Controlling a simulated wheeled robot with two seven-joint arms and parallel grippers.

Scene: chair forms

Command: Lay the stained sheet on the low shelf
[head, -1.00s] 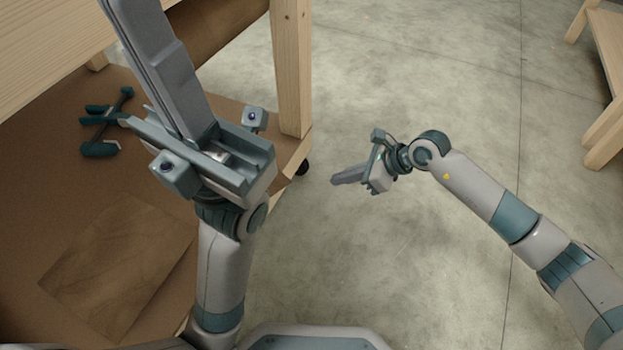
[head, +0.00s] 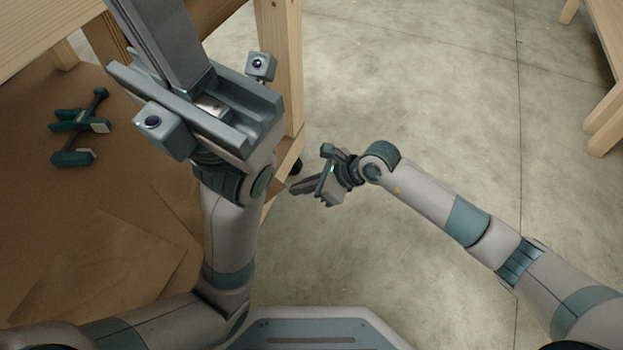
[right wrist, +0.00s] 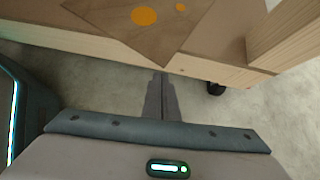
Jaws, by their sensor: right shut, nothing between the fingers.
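In the right wrist view the stained sheet (right wrist: 125,22) is brown with two orange spots. It lies on the low shelf (right wrist: 205,62), with one corner at the front edge. A brown sheet (head: 110,250) also lies on the shelf in the head view; no orange shows there, and I cannot tell if it is the same one. My right gripper (head: 292,188) is shut and empty, just off the shelf's front edge; its fingertips (right wrist: 159,76) show below the sheet's corner. My left gripper (head: 160,25) is above the shelf, its fingertips cut off by the frame.
Teal clamp-like tools (head: 80,128) lie on the shelf at the left. A wooden post (head: 282,80) stands at the shelf's corner, with a dark caster (right wrist: 215,88) below. Another wooden piece of furniture (head: 600,80) is at far right. Concrete floor between is clear.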

